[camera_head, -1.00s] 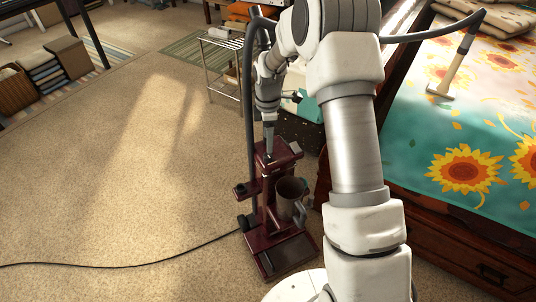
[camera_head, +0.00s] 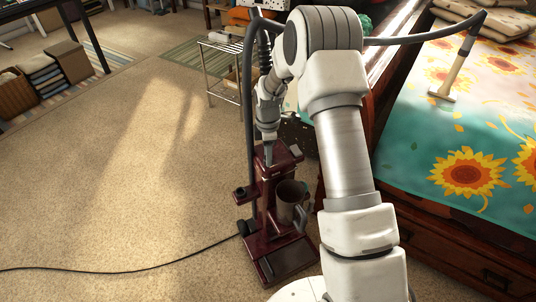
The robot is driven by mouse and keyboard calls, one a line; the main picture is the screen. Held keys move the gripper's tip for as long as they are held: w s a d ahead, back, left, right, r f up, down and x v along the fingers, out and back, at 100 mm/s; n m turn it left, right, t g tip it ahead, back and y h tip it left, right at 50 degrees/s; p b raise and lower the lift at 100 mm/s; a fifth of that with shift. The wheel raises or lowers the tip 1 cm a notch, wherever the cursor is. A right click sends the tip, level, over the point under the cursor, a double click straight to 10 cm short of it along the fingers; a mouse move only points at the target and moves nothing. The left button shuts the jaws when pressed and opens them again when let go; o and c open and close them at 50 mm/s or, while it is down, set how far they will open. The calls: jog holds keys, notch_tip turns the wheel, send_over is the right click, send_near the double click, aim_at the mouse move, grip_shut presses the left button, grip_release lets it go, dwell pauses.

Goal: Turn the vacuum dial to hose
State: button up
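The dark red upright vacuum (camera_head: 265,215) stands on the carpet near the centre. It has a grey cup (camera_head: 290,198) on its front and a wide flat base (camera_head: 287,262). My gripper (camera_head: 269,163) points down at the vacuum's top, with its tip at or just above the top surface. The fingers are too small to tell whether they are open or shut. The dial cannot be made out; it may lie under my gripper. A dark hose (camera_head: 249,110) rises behind the vacuum and runs over to the right.
The bed (camera_head: 425,160) with a sunflower cover is close on the right, with a floor nozzle (camera_head: 455,70) on it. A wire rack (camera_head: 222,65) stands behind the vacuum. A black cord (camera_head: 120,271) crosses the carpet at left.

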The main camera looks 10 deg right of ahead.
grip_shut()
jog(key=shift+m, duration=0.4)
jog(key=m, duration=0.2)
jog(key=shift+m+p, duration=0.4)
jog(key=m, duration=0.4)
jog(key=shift+m+p, duration=0.3)
jog(key=m, duration=0.5)
jog(key=shift+p, duration=0.3)
jog(key=shift+m, duration=2.4)
